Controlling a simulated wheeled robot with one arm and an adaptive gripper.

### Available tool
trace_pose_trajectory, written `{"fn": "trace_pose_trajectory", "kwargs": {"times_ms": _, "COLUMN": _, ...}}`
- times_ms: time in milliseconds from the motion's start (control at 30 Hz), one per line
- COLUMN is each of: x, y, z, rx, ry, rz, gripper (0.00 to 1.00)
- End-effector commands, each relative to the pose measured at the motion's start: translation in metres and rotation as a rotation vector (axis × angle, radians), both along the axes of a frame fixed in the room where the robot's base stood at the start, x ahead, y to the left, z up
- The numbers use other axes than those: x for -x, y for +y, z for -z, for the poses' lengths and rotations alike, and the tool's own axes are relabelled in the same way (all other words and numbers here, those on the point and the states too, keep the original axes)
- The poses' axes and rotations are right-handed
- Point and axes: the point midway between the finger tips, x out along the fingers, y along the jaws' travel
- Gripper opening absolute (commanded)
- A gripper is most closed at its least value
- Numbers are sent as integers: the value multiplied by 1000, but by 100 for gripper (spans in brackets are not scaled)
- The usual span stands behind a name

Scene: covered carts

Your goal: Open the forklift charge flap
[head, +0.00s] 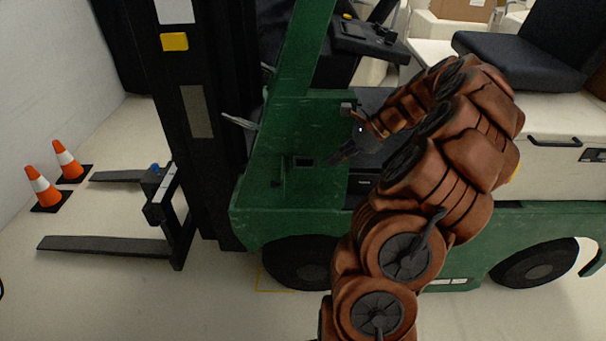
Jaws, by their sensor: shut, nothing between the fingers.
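The green forklift (270,205) stands side-on across the middle of the head view. A small dark rectangular recess (303,162) shows on its green front side panel; I cannot tell for sure whether this is the charge flap or its opening. My brown arm reaches up from the bottom and bends left, hiding part of the forklift's middle.
The dark mast (200,110) and forks (105,245) are at the left. Two orange cones (42,185) (66,158) stand by the wall. The steering console (365,38) and black seat (520,58) are above. Pale floor is clear in front.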

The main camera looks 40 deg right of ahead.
Motion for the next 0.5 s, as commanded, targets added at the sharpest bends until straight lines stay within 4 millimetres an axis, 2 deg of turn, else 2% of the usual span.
{"fn": "trace_pose_trajectory", "kwargs": {"times_ms": 167, "x": -6, "y": 10, "z": 11, "rx": -5, "ry": 2, "rz": -1, "gripper": 0}}
{"fn": "trace_pose_trajectory", "kwargs": {"times_ms": 500, "x": -32, "y": 43, "z": 52, "rx": -5, "ry": 3, "rz": -3, "gripper": 0}}
